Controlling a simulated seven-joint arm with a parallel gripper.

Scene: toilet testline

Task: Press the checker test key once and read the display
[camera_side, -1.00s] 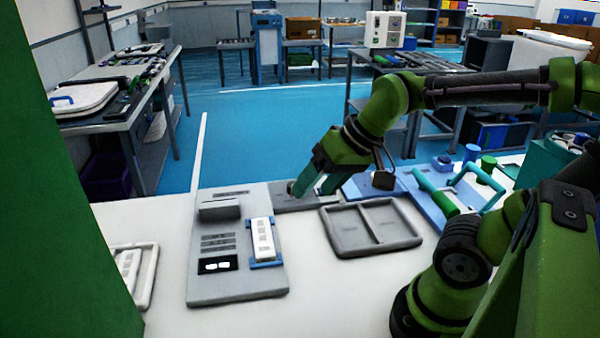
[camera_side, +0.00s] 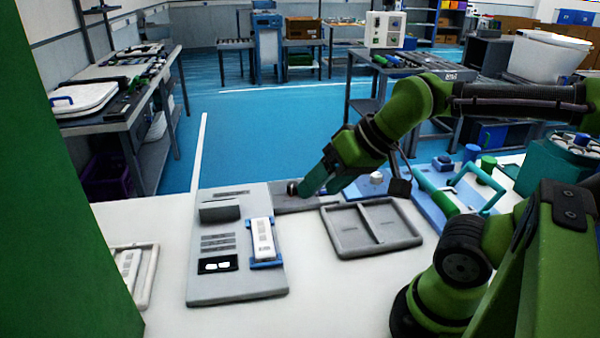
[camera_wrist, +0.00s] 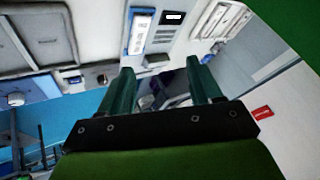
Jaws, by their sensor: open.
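The grey checker panel (camera_side: 205,285) lies on the white bench, with a small dark display (camera_side: 218,264) showing white marks too small to read. A white remote-like unit (camera_side: 264,240) sits in a blue holder on it. Behind it is a grey plate (camera_side: 285,203) with a small round knob (camera_side: 292,187), possibly the test key. My gripper (camera_side: 314,188) is just right of the knob, tilted down; contact cannot be told. In the wrist view my gripper (camera_wrist: 163,88) is open and empty, and the display (camera_wrist: 174,17) shows at the top.
An empty two-compartment grey tray (camera_side: 372,228) lies right of the checker. A blue fixture (camera_side: 425,205) with teal and green handles stands further right. A white tray (camera_side: 150,270) lies at the left, beside a green post (camera_side: 60,200). The front bench is clear.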

